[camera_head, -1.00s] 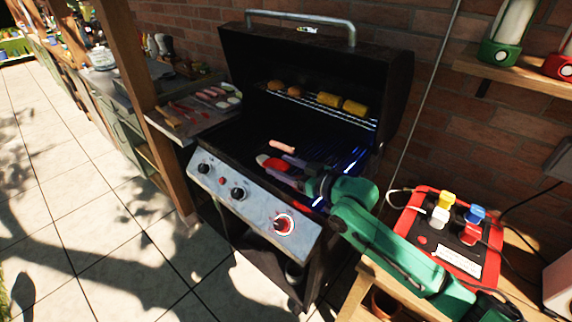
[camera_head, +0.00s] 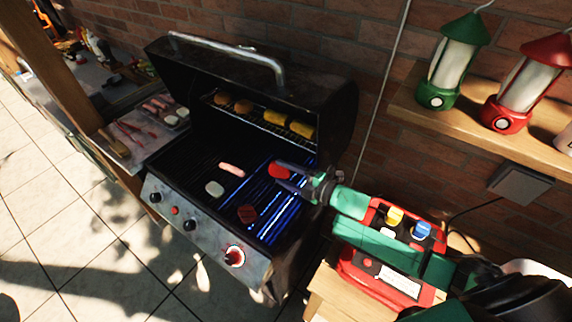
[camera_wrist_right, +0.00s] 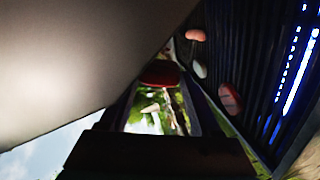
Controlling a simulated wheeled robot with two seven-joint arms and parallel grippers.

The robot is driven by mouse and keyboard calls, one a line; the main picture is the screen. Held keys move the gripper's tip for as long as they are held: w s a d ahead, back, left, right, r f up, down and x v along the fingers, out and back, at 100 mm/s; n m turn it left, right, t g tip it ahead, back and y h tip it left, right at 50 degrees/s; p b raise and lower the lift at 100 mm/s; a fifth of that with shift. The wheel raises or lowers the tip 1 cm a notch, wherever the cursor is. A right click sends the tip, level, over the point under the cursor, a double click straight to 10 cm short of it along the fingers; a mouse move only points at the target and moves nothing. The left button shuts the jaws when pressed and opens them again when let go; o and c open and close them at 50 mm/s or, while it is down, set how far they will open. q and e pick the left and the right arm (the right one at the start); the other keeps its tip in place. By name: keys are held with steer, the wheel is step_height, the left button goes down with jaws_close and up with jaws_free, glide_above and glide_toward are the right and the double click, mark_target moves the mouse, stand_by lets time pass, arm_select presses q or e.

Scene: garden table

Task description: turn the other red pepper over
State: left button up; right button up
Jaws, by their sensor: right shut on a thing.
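My right gripper (camera_head: 284,174) reaches in from the right over the right side of the grill. It is shut on a bright red pepper piece (camera_head: 279,170), which also shows between the fingers in the right wrist view (camera_wrist_right: 160,74). The other red pepper piece (camera_head: 247,214), darker and with grill marks, lies on the grate nearer the front; it also shows in the right wrist view (camera_wrist_right: 230,98). How far the held piece is above the grate is hard to tell. My left gripper is not in view.
A sausage (camera_head: 231,169) and a pale slice (camera_head: 214,188) lie on the grate (camera_head: 186,168). Corn (camera_head: 275,117) and round brown pieces sit on the upper rack. The open lid (camera_head: 250,75) stands behind. A red power box (camera_head: 385,280) is under my right arm.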

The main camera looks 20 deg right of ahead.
step_height(320, 180, down, 3)
steer(key=n+b, duration=0.8)
steer(key=n, duration=0.5)
steer(key=shift+r, duration=0.2)
steer(key=f+n+b, duration=0.1)
steer(key=n+b, duration=0.1)
steer(key=n, duration=0.1)
steer(key=n+b, duration=0.2)
steer(key=n, duration=0.1)
steer(key=f+n+b, duration=0.1)
steer(key=n+b, duration=0.1)
steer(key=n, duration=0.2)
steer(key=shift+w+d+f+b, duration=0.1)
steer(key=shift+d+f+b, duration=0.2)
steer(key=shift+b, duration=0.1)
steer(key=n+b, duration=0.1)
steer(key=b, duration=0.4)
glide_above(286, 201)
steer(key=f, duration=0.4)
steer(key=shift+w+f, duration=0.1)
steer(key=shift+w, duration=0.1)
steer(key=shift+f, duration=0.4)
steer(key=shift+f+b, duration=1)
steer(key=shift+b, duration=0.25)
steer(key=o, duration=1.4)
steer(key=shift+s+f, duration=0.1)
